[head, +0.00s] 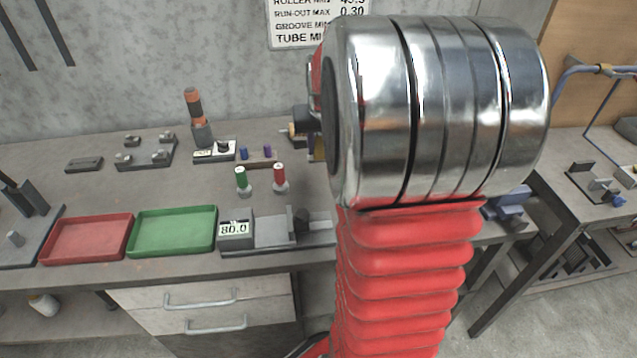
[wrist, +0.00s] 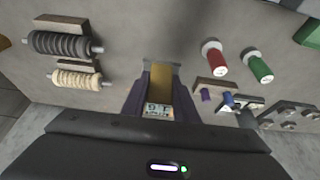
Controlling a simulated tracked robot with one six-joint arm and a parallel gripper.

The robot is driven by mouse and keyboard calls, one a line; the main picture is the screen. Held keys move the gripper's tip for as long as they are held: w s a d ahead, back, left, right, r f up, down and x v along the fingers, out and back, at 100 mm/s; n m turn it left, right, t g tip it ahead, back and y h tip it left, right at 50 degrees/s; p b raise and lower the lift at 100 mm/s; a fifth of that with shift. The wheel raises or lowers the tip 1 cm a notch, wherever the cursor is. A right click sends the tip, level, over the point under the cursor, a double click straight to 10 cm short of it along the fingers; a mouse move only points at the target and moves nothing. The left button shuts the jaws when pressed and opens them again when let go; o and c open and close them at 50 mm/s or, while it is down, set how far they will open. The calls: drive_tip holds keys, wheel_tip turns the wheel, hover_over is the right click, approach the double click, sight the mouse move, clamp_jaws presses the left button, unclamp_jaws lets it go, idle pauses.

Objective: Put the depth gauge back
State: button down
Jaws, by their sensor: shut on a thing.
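My gripper (wrist: 161,70) is shut, seen in the wrist view, with its two dark purple-grey fingers on either side of a brass-coloured piece with a small digit display. I take this held piece as the depth gauge (wrist: 160,88). Its far end is hard to make out against the grey bench. In the head view my arm hides most of the gripper; only a small dark and purple part (head: 315,148) shows at its left edge, over the back of the bench. Whether the gauge touches the bench I cannot tell.
On the bench (head: 75,190) are a red tray (head: 88,238), a green tray (head: 172,230), a fixture reading 80.0 (head: 236,232), and green (head: 241,178) and red (head: 279,178) plugs. Dark (wrist: 62,44) and cream (wrist: 78,80) ribbed rollers lie left in the wrist view.

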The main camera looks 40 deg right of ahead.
sight(321, 159)
wheel_tip(321, 159, down, 6)
drive_tip(key=shift+r, duration=0.1)
idle(0.4)
drive_tip(key=shift+f, duration=1.9)
drive_tip(key=shift+f, duration=0.1)
drive_tip(key=c, duration=1.4)
unclamp_jaws()
drive_tip(key=v, duration=1.2)
